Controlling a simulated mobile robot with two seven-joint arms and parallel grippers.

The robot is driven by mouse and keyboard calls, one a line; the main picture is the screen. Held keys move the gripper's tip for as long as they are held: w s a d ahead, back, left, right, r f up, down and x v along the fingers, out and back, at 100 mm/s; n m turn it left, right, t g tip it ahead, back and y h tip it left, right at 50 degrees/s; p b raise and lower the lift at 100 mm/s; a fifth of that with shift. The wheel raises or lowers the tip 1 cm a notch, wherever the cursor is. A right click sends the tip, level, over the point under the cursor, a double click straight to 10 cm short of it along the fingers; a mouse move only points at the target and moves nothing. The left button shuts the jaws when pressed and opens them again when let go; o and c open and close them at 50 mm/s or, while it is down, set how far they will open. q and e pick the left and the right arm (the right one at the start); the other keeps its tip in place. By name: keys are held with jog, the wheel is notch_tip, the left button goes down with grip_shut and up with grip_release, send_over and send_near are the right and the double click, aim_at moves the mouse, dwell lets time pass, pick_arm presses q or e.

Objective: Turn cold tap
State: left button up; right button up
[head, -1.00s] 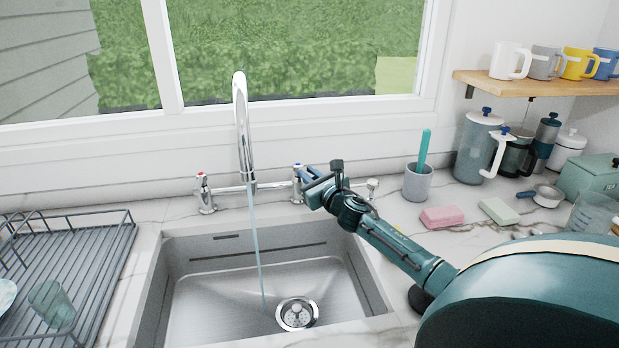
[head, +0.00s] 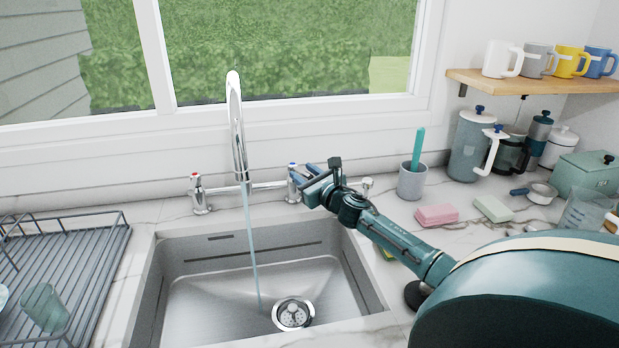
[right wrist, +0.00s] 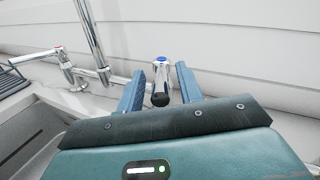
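The cold tap (head: 293,190) is a chrome valve with a blue-marked top, right of the tall faucet spout (head: 236,125). It also shows in the right wrist view (right wrist: 161,72), with its dark-ended handle pointing toward the camera. My right gripper (head: 305,175) is at the cold tap. In the right wrist view its two blue fingers (right wrist: 161,84) are apart, one on each side of the handle; I cannot tell whether they touch it. A red-marked hot tap (head: 199,195) stands left of the spout. Water runs from the spout into the sink. My left gripper is not in view.
The steel sink (head: 205,300) lies below the taps. A dish rack (head: 95,265) is on the left. A grey cup (head: 412,183) with a teal tool, a pink sponge (head: 437,214) and a pale green one (head: 493,208) are right of my arm. The window wall is close behind the taps.

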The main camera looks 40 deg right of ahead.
jog(key=s+a+b, duration=0.1)
jog(key=s, duration=1.2)
jog(key=shift+a, duration=0.3)
